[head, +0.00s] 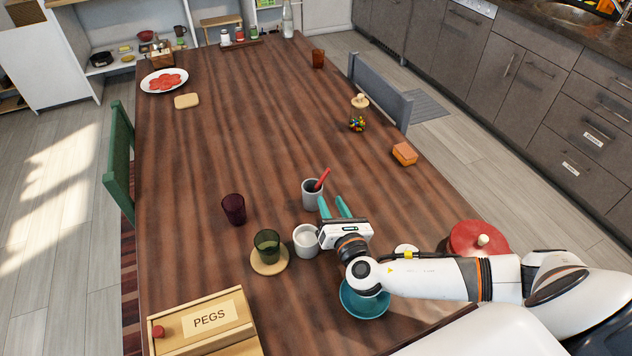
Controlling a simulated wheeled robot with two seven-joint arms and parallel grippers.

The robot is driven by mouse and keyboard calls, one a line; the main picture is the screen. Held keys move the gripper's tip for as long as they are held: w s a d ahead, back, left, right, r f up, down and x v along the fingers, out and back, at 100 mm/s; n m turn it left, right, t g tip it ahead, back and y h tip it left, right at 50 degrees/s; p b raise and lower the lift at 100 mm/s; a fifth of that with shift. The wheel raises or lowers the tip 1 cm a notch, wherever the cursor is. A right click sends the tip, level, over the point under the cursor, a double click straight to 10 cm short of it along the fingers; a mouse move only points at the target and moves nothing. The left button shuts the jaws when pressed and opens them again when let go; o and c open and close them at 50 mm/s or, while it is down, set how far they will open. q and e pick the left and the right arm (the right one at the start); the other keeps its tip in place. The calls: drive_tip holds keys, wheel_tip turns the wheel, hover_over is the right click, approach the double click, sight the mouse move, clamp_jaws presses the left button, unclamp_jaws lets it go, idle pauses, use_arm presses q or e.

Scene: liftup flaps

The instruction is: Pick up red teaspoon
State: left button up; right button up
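The red teaspoon (322,179) stands tilted in a grey cup (312,192) in the middle of the table, its red handle sticking out above the rim to the upper right. The lower part of the spoon is hidden inside the cup. My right gripper (334,207) is just in front of the cup, with its two teal fingers apart and pointing away toward the cup and spoon. Nothing shows between the fingers. Whether the fingers touch the cup cannot be told. My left gripper is not in view.
A white mug (306,241) stands close beside my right gripper. A green glass (267,244) on a coaster and a purple glass (233,209) are to the left. A teal bowl (364,301) lies under my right arm. The PEGS box (204,321) is front left. The table's middle beyond the cup is clear.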

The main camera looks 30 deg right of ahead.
sight(323, 181)
drive_tip(key=w, duration=0.4)
drive_tip(key=shift+d+r, duration=0.1)
drive_tip(key=shift+d, duration=0.15)
drive_tip(key=shift+w+d, duration=0.1)
drive_tip(key=shift+w, duration=0.15)
drive_tip(key=w, duration=0.1)
drive_tip(key=w+p, duration=0.1)
drive_tip(key=w, duration=0.1)
drive_tip(key=w+d, duration=0.1)
drive_tip(key=shift+w+r, duration=0.4)
drive_tip(key=shift+w+f, duration=0.1)
drive_tip(key=shift+w, duration=0.15)
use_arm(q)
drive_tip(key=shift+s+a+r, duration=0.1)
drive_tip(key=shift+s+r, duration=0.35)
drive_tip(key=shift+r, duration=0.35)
use_arm(e)
clamp_jaws()
drive_tip(key=shift+s, duration=0.1)
